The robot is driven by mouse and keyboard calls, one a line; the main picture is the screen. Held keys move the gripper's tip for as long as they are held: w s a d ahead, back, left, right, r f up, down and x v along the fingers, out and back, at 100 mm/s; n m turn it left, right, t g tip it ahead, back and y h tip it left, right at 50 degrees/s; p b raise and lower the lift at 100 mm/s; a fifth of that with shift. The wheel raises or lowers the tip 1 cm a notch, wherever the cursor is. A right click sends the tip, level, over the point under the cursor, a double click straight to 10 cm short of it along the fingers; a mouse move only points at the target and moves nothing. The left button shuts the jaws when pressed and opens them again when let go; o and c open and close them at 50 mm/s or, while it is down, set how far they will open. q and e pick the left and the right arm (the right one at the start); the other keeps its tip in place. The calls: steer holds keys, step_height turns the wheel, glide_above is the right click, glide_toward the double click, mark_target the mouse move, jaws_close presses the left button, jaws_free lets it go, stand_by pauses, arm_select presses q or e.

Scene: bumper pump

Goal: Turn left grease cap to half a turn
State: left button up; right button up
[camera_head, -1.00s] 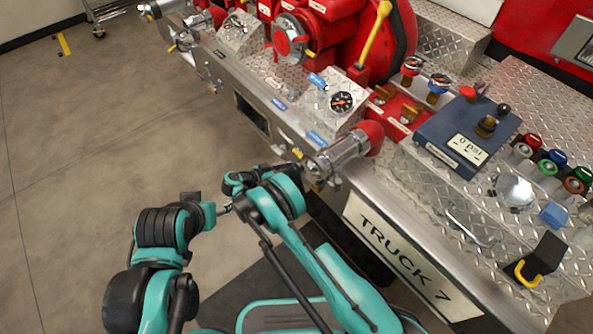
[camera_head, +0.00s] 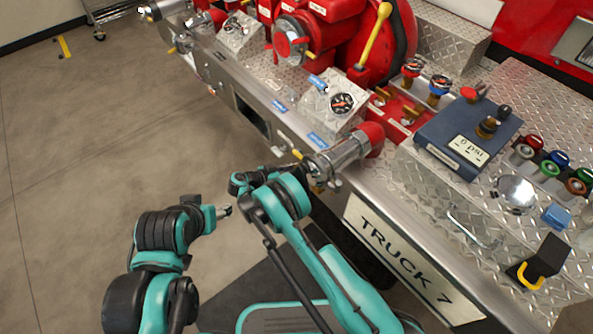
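Two brass winged caps sit on a red plate beside white labels. The left one (camera_head: 382,95) is further back and the right one (camera_head: 409,117) is nearer; I take the left one to be the left grease cap, but the labels are too small to read. My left gripper (camera_head: 225,210) is low over the floor in front of the truck, well away from the caps. My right gripper (camera_head: 240,183) is at the end of the folded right arm, also far from the caps. Both grippers are too small or hidden to tell whether they are open.
A steel outlet with a red end (camera_head: 345,152) sticks out between my arms and the caps. A blue box with a display (camera_head: 468,138) stands right of the caps. A round gauge (camera_head: 342,103) and a yellow lever (camera_head: 375,35) lie to the left and behind.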

steer(key=shift+s+m+t+y, duration=0.1)
steer(key=shift+m+t+y, duration=0.45)
steer(key=shift+m, duration=0.55)
steer(key=shift+m+t+y, duration=0.35)
steer(key=shift+m+t, duration=0.4)
steer(key=shift+m, duration=0.35)
steer(key=o, duration=1.2)
steer(key=shift+c, duration=0.2)
steer(key=v, duration=0.7)
steer(key=shift+s, duration=0.15)
steer(key=shift+r, duration=0.1)
